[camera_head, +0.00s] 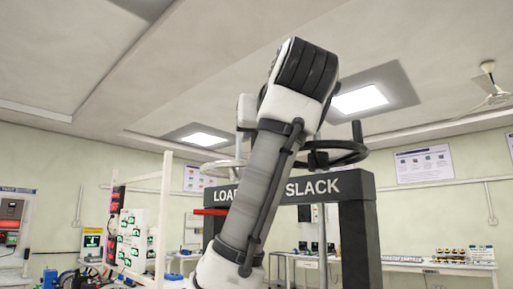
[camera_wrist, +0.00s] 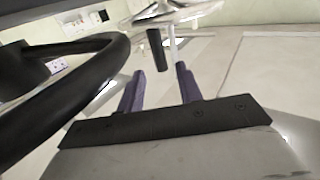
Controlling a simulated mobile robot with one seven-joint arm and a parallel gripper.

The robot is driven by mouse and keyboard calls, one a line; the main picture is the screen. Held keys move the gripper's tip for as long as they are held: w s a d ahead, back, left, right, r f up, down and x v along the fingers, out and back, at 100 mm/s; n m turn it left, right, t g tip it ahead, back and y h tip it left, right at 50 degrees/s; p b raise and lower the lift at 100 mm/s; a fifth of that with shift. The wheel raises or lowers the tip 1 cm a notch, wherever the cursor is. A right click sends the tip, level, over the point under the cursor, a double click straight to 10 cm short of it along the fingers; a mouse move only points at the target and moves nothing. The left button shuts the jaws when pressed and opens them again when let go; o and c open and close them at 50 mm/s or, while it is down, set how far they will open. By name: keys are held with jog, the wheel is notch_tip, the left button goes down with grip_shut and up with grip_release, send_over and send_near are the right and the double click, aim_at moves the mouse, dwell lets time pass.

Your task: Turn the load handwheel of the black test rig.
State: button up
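The black test rig (camera_head: 358,212) stands behind my arm in the head view, with LOAD lettering on the left of its beam and SLACK on the right. The pale load handwheel (camera_head: 222,164) sits above the LOAD side, partly hidden by my arm. In the wrist view the load handwheel (camera_wrist: 180,14) is at the top, with its dark handle (camera_wrist: 155,46) beyond my fingertips. My gripper (camera_wrist: 159,78) is open, its two purple fingers apart with nothing between them. The handle appears apart from the fingers. My gripper is hidden in the head view.
The black SLACK handwheel (camera_head: 340,145) tops the right of the beam; its thick rim (camera_wrist: 95,75) is very close on the left of the wrist view. A white frame with panels (camera_head: 135,235) stands left. A white bench (camera_head: 430,268) is behind on the right.

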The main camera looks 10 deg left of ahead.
jog(key=v, duration=0.8)
jog(key=shift+p, duration=0.45)
jog(key=shift+s+d+f, duration=0.1)
